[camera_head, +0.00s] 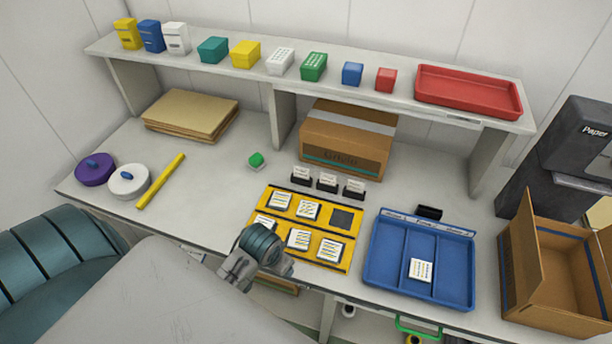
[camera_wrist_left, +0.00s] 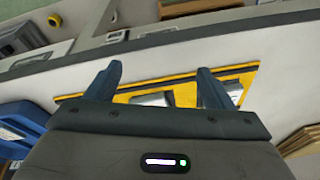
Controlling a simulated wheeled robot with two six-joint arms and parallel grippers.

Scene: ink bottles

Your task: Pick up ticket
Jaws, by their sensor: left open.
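White tickets with printed lines lie in two rows on a yellow board (camera_head: 345,262), such as one in the upper row (camera_head: 307,209) and one in the lower row (camera_head: 330,249). One board slot (camera_head: 346,218) is dark and bare. Another white ticket (camera_head: 420,270) lies in the middle compartment of a blue tray (camera_head: 378,265). My left gripper (camera_head: 262,245) is at the board's front left edge and hides part of it. In the left wrist view its open fingers (camera_wrist_left: 160,72) have a white ticket (camera_wrist_left: 152,100) behind and between them. My right gripper is out of view.
Several black holders, one here (camera_head: 328,183), stand behind the board with white cards; an empty black holder (camera_head: 428,212) stands behind the tray. A cardboard box (camera_head: 345,145) is farther back. An open carton (camera_head: 545,290) is at right. The table's left middle is clear around a green item (camera_head: 256,160).

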